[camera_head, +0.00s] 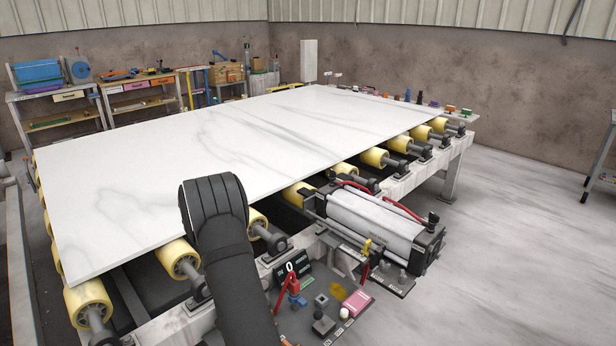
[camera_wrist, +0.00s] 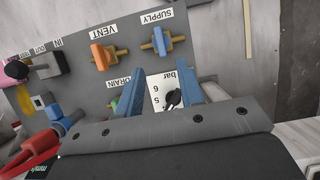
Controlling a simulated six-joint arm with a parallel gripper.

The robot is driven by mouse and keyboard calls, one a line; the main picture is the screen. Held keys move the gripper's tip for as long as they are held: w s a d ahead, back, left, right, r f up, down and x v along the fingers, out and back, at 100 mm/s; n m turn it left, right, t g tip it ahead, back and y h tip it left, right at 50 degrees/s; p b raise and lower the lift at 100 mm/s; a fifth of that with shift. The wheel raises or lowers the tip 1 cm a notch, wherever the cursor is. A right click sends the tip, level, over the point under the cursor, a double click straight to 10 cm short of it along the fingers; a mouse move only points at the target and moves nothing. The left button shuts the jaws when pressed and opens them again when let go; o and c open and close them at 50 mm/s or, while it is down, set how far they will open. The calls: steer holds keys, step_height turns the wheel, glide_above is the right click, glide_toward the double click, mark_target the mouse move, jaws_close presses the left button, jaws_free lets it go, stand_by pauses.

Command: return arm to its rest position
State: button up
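In the wrist view, my gripper (camera_wrist: 160,75) shows two blue fingers set apart with a wide gap. I see nothing held between them. Behind the gap is a white gauge face (camera_wrist: 157,92) marked "bar", with a black knob beside it. The fingers are near a grey valve panel (camera_wrist: 75,80); I cannot tell whether they touch it. In the head view, my dark arm rises from the bottom centre in front of the slab (camera_head: 120,160), and my gripper is hidden.
The panel carries an orange VENT handle (camera_wrist: 104,57), a blue SUPPLY handle (camera_wrist: 162,42), a green DRAIN handle (camera_wrist: 114,104) and a red handle (camera_wrist: 35,150). A cylinder unit (camera_head: 365,220) stands right of my arm. Yellow rollers (camera_head: 178,259) line the slab's edge. Open floor (camera_head: 510,230) lies right.

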steer(key=x, duration=0.9)
steer(key=shift+s+f, duration=0.15)
steer(key=shift+f, duration=0.2)
steer(key=shift+r, duration=0.1)
